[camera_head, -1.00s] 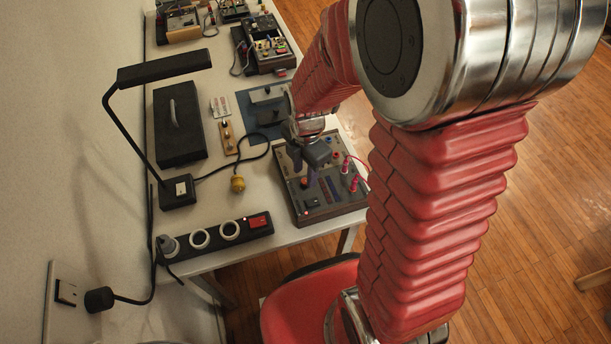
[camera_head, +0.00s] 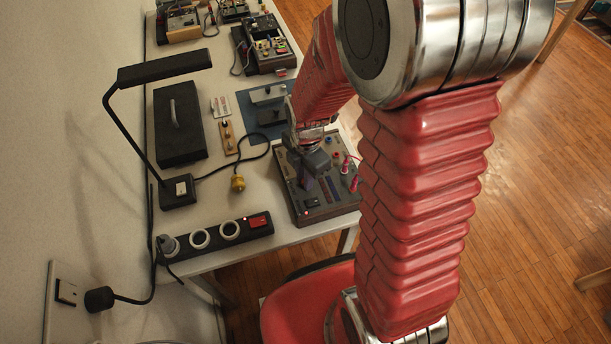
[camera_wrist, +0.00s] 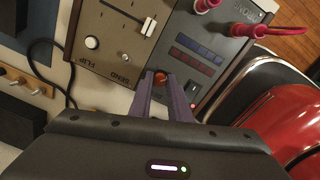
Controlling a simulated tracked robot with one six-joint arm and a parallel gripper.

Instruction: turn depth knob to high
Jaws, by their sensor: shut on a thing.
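The control box (camera_head: 322,212) with a dark and brown face lies near the table's front edge. My gripper (camera_head: 307,184) is down over its left part. In the wrist view my gripper (camera_wrist: 162,84) has its two purple fingers closed on either side of a small orange-red knob (camera_wrist: 160,78). The knob's top shows between the fingertips; any pointer or scale mark on it is too small to read. The box (camera_wrist: 118,62) also has a white slider (camera_wrist: 148,27), a white round knob (camera_wrist: 92,42) and a black rocker switch (camera_wrist: 194,87).
Red plugs with leads (camera_head: 350,172) stand at the box's right side. A power strip (camera_head: 215,238) and a yellow plug (camera_head: 238,183) lie to the left. A desk lamp (camera_head: 165,68) and black case (camera_head: 180,125) stand further left. A red chair (camera_head: 310,305) is below the table edge.

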